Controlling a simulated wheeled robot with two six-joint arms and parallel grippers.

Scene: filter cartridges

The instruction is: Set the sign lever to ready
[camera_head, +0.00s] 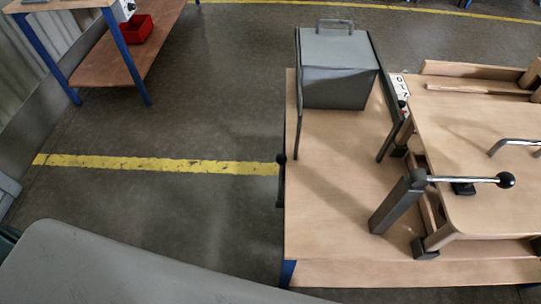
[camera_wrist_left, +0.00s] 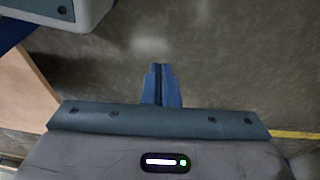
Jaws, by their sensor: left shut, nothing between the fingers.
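A lever with a chrome rod and black ball knob (camera_head: 505,180) extends sideways to the right from a dark upright post (camera_head: 397,203) on the wooden table. A second dark knob with a short dark bar (camera_head: 281,160) shows at the table's left edge. A small white plate with black characters (camera_head: 400,86) stands behind the post, too small to read surely. I cannot tell which of these is the sign lever. My left gripper (camera_wrist_left: 158,70) is shut and empty above the floor in the left wrist view. It does not show in the head view, nor does my right gripper.
A grey metal box with a handle (camera_head: 338,75) stands at the back of the wooden table (camera_head: 330,220). A raised wooden board (camera_head: 480,130) with a metal handle lies at the right. A blue-legged bench (camera_head: 130,65) with a red bin (camera_head: 135,29) is far left. Open floor lies between.

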